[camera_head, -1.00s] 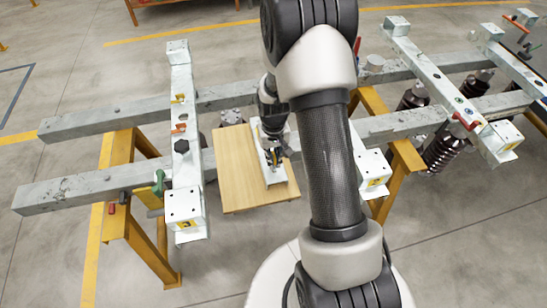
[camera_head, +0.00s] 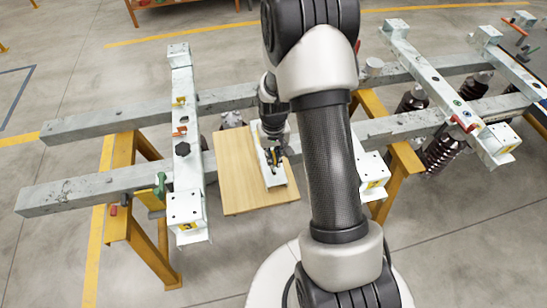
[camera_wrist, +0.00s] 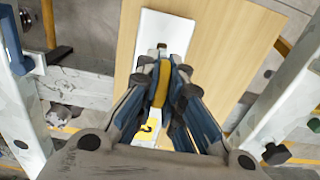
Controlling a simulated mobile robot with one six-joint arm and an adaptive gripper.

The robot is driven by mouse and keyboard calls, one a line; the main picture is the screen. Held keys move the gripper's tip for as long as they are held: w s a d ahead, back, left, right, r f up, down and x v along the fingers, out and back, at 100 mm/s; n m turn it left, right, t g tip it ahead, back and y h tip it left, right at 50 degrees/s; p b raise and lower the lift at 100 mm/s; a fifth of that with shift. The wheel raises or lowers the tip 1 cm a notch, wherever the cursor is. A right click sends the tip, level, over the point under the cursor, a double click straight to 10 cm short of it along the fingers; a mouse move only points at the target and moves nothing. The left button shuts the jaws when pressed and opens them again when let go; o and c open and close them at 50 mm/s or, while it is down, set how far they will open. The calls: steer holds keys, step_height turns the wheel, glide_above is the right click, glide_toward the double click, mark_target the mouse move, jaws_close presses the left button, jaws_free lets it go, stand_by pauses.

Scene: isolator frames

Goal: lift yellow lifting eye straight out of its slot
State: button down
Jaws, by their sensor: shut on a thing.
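The yellow lifting eye (camera_wrist: 161,84) is upright between my fingers in the wrist view. My gripper (camera_wrist: 163,80) is shut on it from both sides, with blue and dark finger pads against it. In the head view my gripper (camera_head: 274,157) is over the white slotted bar (camera_head: 276,180), and the eye is too small to make out clearly there. The white bar (camera_wrist: 167,27) lies below the fingers in the wrist view. The fingers hide the slot and the eye's lower end, so I cannot tell whether it is clear of the slot.
The white bar lies on a wooden board (camera_head: 235,170) between long grey beams (camera_head: 95,187) on yellow trestles (camera_head: 118,220). White crossbars (camera_head: 186,150) with bolts stand left and right of the board. The board's left part is bare.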

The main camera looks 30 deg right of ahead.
mark_target(273, 153)
steer(key=shift+r+p, duration=1.5)
steer(key=shift+r, duration=0.7)
